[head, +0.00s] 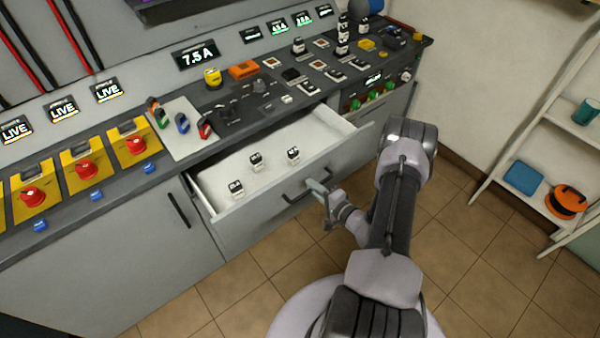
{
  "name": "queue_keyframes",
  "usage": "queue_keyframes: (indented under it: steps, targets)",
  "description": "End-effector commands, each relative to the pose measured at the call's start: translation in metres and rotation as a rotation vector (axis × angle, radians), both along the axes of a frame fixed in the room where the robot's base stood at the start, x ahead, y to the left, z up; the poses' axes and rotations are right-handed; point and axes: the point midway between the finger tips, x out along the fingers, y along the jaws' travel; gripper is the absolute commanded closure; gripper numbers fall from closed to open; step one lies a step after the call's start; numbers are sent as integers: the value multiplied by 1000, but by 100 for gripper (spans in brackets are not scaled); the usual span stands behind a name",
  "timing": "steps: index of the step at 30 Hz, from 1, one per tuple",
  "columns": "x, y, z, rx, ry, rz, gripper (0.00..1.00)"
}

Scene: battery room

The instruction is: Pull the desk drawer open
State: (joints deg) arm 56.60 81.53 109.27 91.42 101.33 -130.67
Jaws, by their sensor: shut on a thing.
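The desk drawer (285,203) is pulled out from the grey desk in the head view. Its white inside shows, with several small white-and-black items (256,160) lying in it. A dark bar handle (294,197) runs along the middle of the drawer front. My gripper (318,187) is at the right end of this handle and is shut on it. The fingers partly hide that end of the handle.
The desk top (240,105) holds switches, small parts and an orange box (243,69). A cabinet door with a handle (179,210) is left of the drawer. A white shelf (545,130) stands at the right. Tiled floor (480,260) between is clear.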

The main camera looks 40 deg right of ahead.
Motion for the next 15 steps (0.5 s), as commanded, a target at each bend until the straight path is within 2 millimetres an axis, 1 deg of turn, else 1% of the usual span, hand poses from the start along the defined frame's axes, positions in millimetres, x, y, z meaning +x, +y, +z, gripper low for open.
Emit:
queue_keyframes:
  steps: [1,3,6,9,15]
  targets:
    - [-9,-2,1,2,0,-6,100]
    - [-21,-2,1,1,0,-4,100]
    - [-34,-2,0,0,0,-4,100]
    - [-44,-3,0,0,0,-3,100]
    - [-53,-3,0,-1,0,-3,100]
